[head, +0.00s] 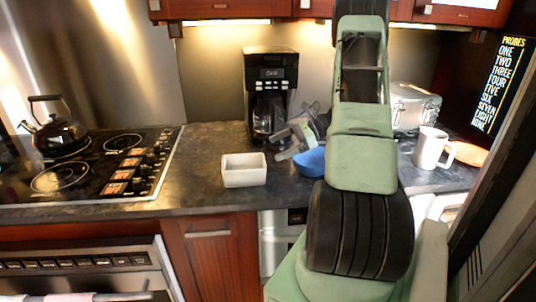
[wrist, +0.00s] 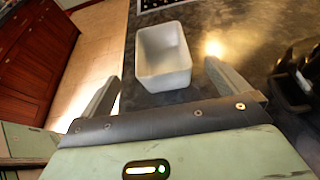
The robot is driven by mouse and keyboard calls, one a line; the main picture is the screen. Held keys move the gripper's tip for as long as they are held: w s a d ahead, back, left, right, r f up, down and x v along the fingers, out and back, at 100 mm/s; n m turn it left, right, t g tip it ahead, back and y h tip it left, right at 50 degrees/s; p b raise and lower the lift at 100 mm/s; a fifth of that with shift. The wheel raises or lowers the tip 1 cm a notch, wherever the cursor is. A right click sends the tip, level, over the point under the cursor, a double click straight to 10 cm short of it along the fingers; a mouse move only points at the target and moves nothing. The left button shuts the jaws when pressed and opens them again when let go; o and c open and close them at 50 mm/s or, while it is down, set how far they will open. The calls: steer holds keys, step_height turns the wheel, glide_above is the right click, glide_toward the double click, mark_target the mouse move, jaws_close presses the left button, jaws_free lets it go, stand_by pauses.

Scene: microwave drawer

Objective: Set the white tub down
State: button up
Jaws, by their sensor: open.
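The white tub (head: 243,170) stands upright on the dark counter, close to its front edge, and looks empty. It also shows in the wrist view (wrist: 163,57), ahead of the fingertips and roughly between them. My gripper (head: 281,144) is open, to the right of the tub in the head view. Its two fingers show apart in the wrist view (wrist: 162,76) with nothing held between them. A gap shows between the fingertips and the tub in the head view.
A coffee maker (head: 271,90) stands behind the tub. A blue object (head: 311,162) lies by my gripper, partly hidden by my arm. A stove with a kettle (head: 54,130) is at left; a white mug (head: 430,149) is at right. The counter (head: 205,150) left of the tub is clear.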

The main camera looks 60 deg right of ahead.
steer(key=w+a+n+g, duration=0.1)
steer(key=a, duration=0.2)
steer(key=w+a+r+n+g+y, duration=0.1)
steer(key=w+a+n, duration=0.1)
steer(key=a, duration=0.2)
steer(key=w+a+r+n+g, duration=0.1)
steer(key=w+a, duration=0.1)
steer(key=a, duration=0.1)
steer(key=shift+a+r+n+g+y, duration=0.2)
steer(key=shift+n+g+y, duration=0.2)
steer(key=a+r+n+g+h, duration=0.15)
steer(key=a+n+g, duration=0.65)
steer(key=a, duration=1.1)
steer(key=s+a+r+n+t+h, duration=0.1)
steer(key=s+a+n+h, duration=0.7)
steer(key=s+a+n, duration=1.1)
steer(key=a+r+n, duration=0.1)
steer(key=a+n, duration=0.3)
steer(key=shift+r+t, duration=0.2)
steer(key=shift+t, duration=0.1)
